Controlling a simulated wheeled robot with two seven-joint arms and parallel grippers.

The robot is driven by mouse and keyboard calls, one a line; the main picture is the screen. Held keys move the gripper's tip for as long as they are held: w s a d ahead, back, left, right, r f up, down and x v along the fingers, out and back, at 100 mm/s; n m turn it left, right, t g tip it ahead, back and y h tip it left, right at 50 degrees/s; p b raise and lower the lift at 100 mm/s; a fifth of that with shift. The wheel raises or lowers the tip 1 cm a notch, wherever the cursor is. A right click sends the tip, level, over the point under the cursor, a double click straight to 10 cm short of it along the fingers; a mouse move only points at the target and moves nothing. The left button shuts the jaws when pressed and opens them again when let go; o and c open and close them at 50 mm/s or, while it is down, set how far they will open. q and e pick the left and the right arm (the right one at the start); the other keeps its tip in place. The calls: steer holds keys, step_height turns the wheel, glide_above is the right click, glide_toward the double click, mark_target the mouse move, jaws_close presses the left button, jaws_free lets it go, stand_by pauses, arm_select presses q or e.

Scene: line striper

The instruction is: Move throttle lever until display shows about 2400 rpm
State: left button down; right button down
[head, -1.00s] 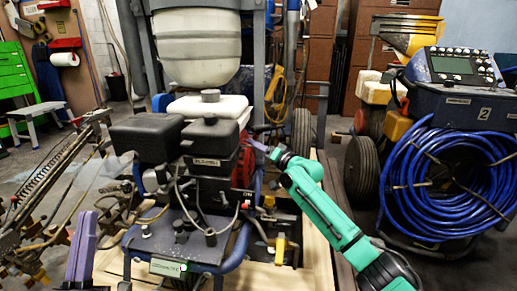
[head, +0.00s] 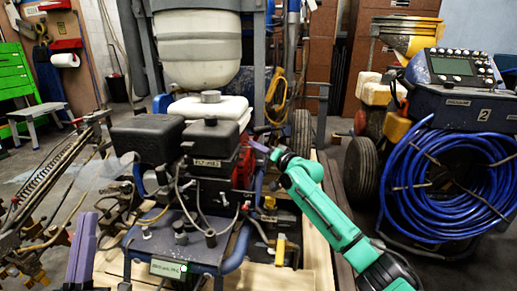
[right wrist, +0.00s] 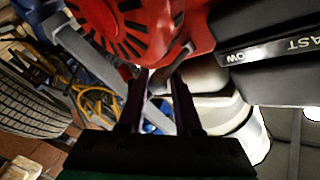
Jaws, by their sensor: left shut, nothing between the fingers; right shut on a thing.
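The black engine (head: 210,140) of the line striper stands in the middle of the head view. In the right wrist view a label with FAST and SLOW (right wrist: 270,50) sits beside the red recoil cover (right wrist: 140,25). My right gripper (head: 262,147) reaches the engine's right side; in the right wrist view its dark purple fingers (right wrist: 160,80) are shut on what looks like the throttle lever, mostly hidden between them. A small panel (head: 167,268) on the front frame bears writing too small to read. My left gripper (head: 82,240) is shut and empty at the lower left.
Another striper with a grey display (head: 452,67) and a blue hose coil (head: 440,185) stands at the right. A black wheel (head: 362,167) is behind my right arm. Metal rods and hoses lie at the left.

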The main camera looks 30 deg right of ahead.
steer(key=shift+d+f, duration=0.1)
steer(key=shift+f, duration=0.15)
stand_by(0.7)
steer(key=shift+p, duration=0.5)
arm_select(q)
step_height(320, 180, down, 18)
steer(key=d+n+g+y+p, duration=0.1)
steer(key=d+g+y, duration=0.15)
steer(key=g, duration=0.35)
arm_select(e)
steer(key=shift+s, duration=0.1)
steer(key=shift+h+p, duration=0.4)
steer(key=shift+p, duration=0.15)
steer(key=shift+s+m+p, duration=0.1)
steer(key=shift+m+p, duration=0.2)
steer(key=shift+p, duration=0.15)
arm_select(q)
steer(key=s+d+f+g, duration=0.1)
steer(key=s+f+g, duration=0.2)
steer(key=f, duration=0.6)
steer(key=s+f+n+g, duration=0.1)
steer(key=s+f+g, duration=0.2)
steer(key=s+f, duration=0.5)
steer(key=shift+s+d+f+g+y, duration=0.3)
steer(key=shift+d+f+y, duration=0.05)
steer(key=shift+f, duration=0.3)
arm_select(e)
steer(key=shift+f, duration=0.1)
